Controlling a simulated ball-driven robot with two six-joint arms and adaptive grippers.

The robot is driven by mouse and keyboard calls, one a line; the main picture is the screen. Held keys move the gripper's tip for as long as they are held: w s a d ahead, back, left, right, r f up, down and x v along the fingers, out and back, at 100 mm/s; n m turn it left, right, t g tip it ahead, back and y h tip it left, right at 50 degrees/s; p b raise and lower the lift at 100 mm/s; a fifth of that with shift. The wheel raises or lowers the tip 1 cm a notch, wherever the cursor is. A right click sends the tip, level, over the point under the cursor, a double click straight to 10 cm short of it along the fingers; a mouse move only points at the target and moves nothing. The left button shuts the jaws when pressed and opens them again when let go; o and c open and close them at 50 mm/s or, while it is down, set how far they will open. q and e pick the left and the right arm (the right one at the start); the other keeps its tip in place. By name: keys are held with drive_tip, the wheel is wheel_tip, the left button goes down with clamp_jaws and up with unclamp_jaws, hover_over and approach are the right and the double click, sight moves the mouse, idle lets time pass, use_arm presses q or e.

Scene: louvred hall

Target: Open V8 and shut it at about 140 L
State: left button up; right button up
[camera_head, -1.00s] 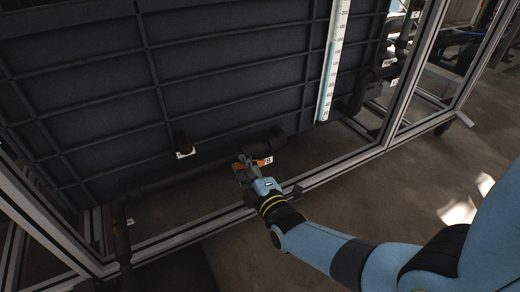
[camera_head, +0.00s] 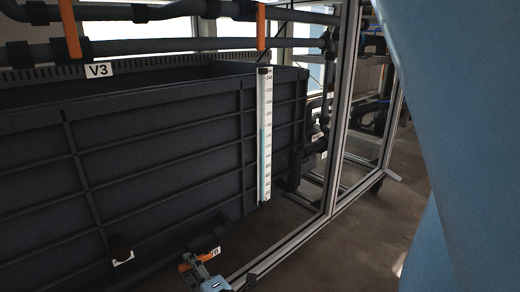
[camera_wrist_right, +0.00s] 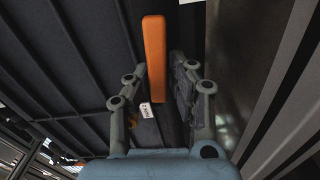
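The valve V8 has an orange lever (camera_head: 200,258) at the bottom of the head view, with a small white tag (camera_head: 215,251) beside it. My right gripper (camera_head: 192,270) is at this lever, partly cut off by the lower edge. In the right wrist view the orange lever (camera_wrist_right: 154,58) lies between the two spread fingers (camera_wrist_right: 158,75), with a narrow gap on the right; contact on the left is unclear. The level gauge (camera_head: 264,135) on the dark tank (camera_head: 160,140) shows a pale blue column to roughly 140, digits hard to read. My left gripper is out of view.
The tag V3 (camera_head: 99,70) hangs near an orange lever (camera_head: 70,30) on the upper pipes. A metal frame post (camera_head: 341,110) and low rail (camera_head: 285,250) stand right of the tank. Brown floor (camera_head: 350,250) lies clear beyond. My blue arm fills the right side.

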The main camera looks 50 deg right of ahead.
drive_tip(key=o, duration=0.3)
drive_tip(key=shift+s+r, duration=0.1)
drive_tip(key=s+p, duration=0.1)
drive_tip(key=s, duration=0.5)
drive_tip(key=shift+a+p, duration=0.2)
drive_tip(key=shift+p, duration=0.1)
drive_tip(key=shift+s, duration=0.35)
drive_tip(key=shift+r, duration=0.1)
